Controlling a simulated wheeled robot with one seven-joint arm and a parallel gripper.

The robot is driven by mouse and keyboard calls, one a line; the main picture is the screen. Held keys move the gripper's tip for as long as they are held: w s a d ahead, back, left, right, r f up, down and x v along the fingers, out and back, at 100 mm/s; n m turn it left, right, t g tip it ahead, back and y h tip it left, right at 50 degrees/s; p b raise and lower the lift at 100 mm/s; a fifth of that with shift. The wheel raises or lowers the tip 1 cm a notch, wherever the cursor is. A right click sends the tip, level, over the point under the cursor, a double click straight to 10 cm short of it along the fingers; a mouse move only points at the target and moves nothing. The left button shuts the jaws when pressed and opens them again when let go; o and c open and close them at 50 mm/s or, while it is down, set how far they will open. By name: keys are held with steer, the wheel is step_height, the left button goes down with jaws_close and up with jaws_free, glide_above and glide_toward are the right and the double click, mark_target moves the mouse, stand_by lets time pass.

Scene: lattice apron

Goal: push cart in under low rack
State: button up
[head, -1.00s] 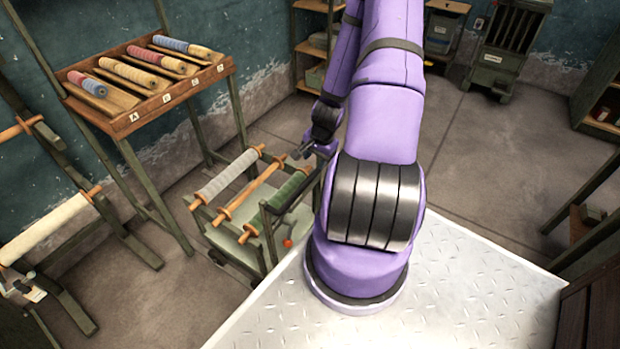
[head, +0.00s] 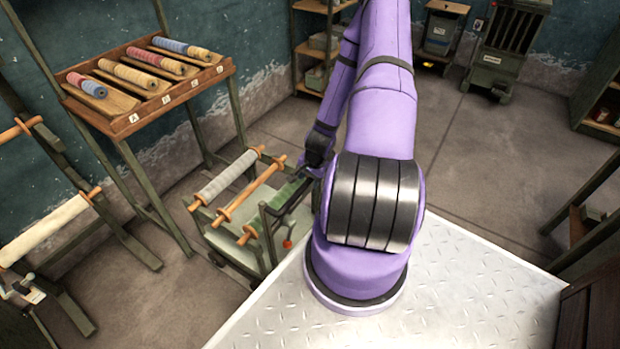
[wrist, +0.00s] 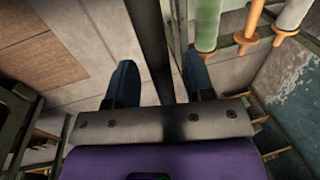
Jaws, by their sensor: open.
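The cart (head: 222,238) is a green frame on the floor, carrying rollers in grey and green and a bare wooden rod. It stands right of and in front of the rack (head: 150,111), a wooden sloped tray on green legs with open floor beneath. The cart's dark handle (head: 292,196) is on its right side, towards my base. My gripper (head: 308,172) is at the handle's far end, partly hidden by my arm. In the wrist view, my gripper (wrist: 160,82) is open, with a dark bar (wrist: 152,45), apparently the handle, between its fingers; I cannot tell if they touch.
Several coloured spools (head: 140,72) lie on the rack's tray. A roller stand (head: 50,228) with a cream roll is at the left. Shelves and a green cabinet (head: 505,50) stand at the back. The floor at centre right is clear.

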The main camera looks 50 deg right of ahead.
jaws_close()
steer(key=shift+w, duration=0.1)
